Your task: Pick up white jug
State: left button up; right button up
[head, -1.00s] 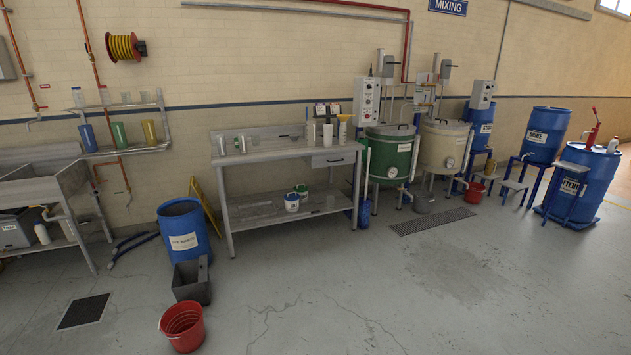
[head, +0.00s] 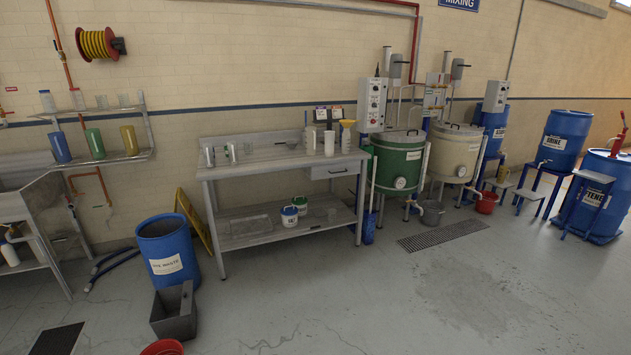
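A white jug-like vessel (head: 329,143) stands upright on the top of the grey workbench (head: 270,166), toward its right end. It is small at this distance, and I cannot make out a handle. Neither of my grippers shows in the head view.
A blue waste drum (head: 166,248), a grey bin (head: 173,312) and a red bucket (head: 163,348) stand left of the bench. A green vat (head: 399,160) stands at its right. The floor (head: 320,300) before the bench is clear.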

aim_at(310, 132)
jog(key=i, duration=3.95)
jog(key=u, duration=0.1)
